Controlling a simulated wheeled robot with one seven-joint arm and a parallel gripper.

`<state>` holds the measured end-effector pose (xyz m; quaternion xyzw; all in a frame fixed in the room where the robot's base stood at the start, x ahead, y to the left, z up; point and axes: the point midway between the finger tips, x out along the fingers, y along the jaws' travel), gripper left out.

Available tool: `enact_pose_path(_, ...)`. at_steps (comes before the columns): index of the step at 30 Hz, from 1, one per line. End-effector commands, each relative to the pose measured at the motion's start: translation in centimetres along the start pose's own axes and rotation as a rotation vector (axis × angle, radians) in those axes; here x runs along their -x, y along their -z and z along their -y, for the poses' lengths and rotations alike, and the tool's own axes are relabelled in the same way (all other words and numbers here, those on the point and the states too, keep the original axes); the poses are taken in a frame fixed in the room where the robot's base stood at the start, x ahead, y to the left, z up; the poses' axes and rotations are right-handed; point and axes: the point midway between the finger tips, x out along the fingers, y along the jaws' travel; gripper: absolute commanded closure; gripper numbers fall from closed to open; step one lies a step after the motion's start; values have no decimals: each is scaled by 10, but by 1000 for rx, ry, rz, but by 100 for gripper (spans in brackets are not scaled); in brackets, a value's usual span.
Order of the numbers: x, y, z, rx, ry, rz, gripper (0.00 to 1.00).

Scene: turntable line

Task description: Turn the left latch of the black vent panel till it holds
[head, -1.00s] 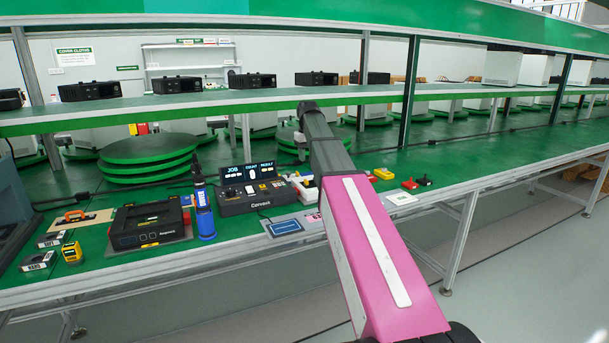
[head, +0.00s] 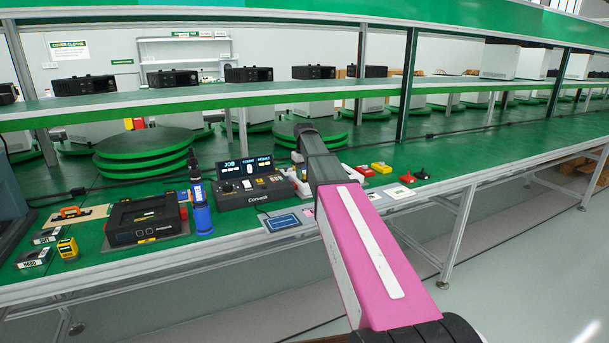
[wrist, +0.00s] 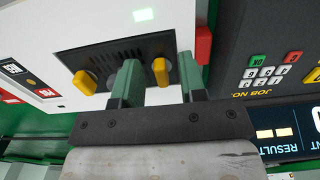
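The black vent panel (wrist: 112,58) is set in a white housing (wrist: 60,28) in the wrist view, which is upside down. It carries two yellow latches. The left latch (wrist: 161,72) shows on the right of this picture; the other latch (wrist: 85,82) shows on its left. My gripper (wrist: 159,64) is open, its green fingers on either side of the left latch with gaps visible. I cannot tell how deep the fingertips reach. In the head view my arm hides the panel and gripper.
A console with keypad (wrist: 268,75) and a display (wrist: 290,130) lies close beside the gripper. A red block (wrist: 203,45) sits at the housing's edge.

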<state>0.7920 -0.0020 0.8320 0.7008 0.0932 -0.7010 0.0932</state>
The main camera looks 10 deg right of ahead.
Motion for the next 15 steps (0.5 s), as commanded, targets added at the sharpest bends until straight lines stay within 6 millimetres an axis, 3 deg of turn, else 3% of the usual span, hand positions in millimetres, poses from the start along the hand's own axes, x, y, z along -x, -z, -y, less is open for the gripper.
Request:
enact_pose_path(8,-1,0,0,0,0,0,62)
enact_pose_path(11,-1,0,0,0,0,0,94)
enact_pose_path(12,-1,0,0,0,0,0,100)
enact_pose_path(15,-1,0,0,0,0,0,100)
